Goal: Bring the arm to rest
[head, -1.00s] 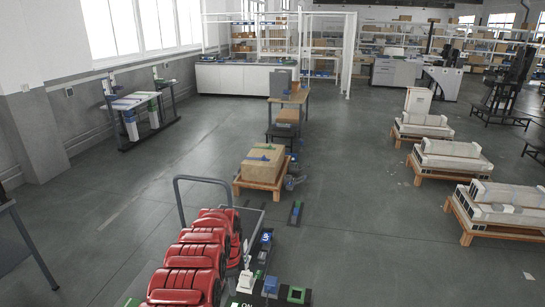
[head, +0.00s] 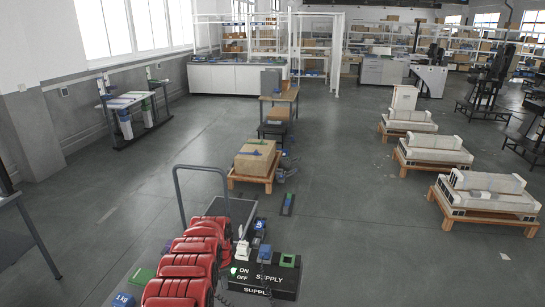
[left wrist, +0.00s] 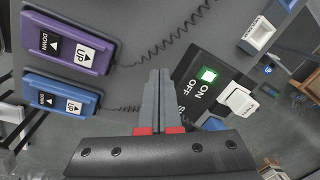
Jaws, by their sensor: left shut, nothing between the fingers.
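My left gripper (left wrist: 160,100) shows in the left wrist view. Its two grey fingers, with red at their bases, lie together, shut with nothing between them. The fingertips point up the picture, between two handsets and a black supply panel (left wrist: 190,105); they appear apart from all of these. The panel has a lit green light (left wrist: 208,75), ON and OFF lettering and a white switch (left wrist: 237,98). In the head view this panel (head: 285,280) is at the bottom centre. I cannot make out the left gripper clearly in the head view. The right gripper is in neither view.
Purple (left wrist: 72,42) and blue (left wrist: 62,102) UP/DOWN handsets with coiled cords lie left in the wrist view. A box on a pallet (head: 255,160) is ahead. Other pallets (head: 485,195) stand right, with open floor between.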

